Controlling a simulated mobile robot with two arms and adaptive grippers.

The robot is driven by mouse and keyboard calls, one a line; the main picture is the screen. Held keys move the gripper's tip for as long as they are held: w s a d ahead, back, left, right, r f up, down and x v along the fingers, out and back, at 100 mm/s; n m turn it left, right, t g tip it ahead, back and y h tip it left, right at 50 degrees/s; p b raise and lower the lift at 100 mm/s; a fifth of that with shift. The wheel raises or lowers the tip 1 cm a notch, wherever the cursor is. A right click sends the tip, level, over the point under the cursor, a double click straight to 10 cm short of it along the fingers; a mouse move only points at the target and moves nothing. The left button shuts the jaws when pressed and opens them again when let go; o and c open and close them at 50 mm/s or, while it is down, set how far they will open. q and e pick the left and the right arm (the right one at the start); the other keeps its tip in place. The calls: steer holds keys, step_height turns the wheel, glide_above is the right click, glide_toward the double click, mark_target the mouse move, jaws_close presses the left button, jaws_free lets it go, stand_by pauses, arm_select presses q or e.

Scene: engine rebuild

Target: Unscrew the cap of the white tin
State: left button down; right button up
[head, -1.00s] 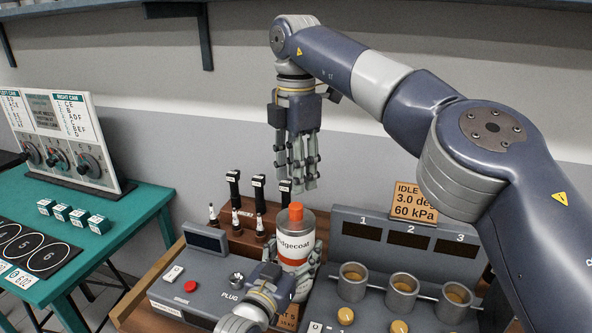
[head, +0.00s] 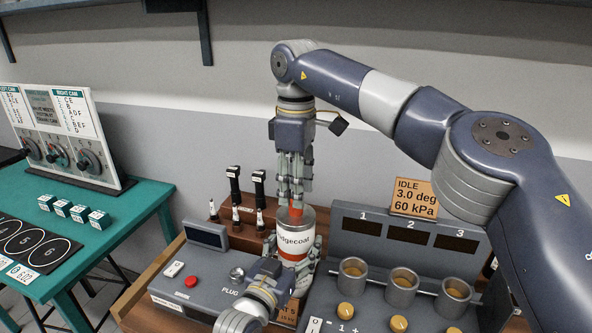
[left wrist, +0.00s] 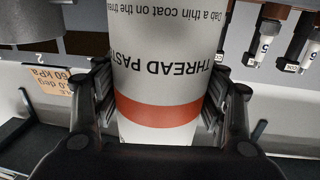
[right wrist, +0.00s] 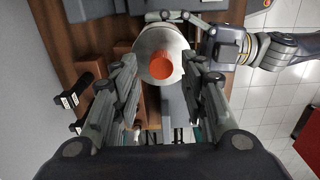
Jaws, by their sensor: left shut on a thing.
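The white tin (head: 291,243) stands upright with grey metal at the top, an orange band and an orange cap (head: 295,210). My left gripper (head: 298,275) is shut around its body; the left wrist view shows a finger on each side of the tin (left wrist: 160,70), whose label reads "THREAD PASTE". My right gripper (head: 295,198) points down directly above the tin, its fingertips near the cap. In the right wrist view, the cap (right wrist: 161,66) lies between the spread fingers, with a gap on both sides. The fingertips partly hide the cap in the head view.
A grey panel with a red button (head: 190,281) lies left of the tin. Behind stand black-handled tools (head: 234,185) on a wooden rack. A unit with several round cups (head: 403,290) and an "IDLE" sign (head: 414,198) stands to the right.

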steer(key=shift+f, duration=1.8)
jaws_close()
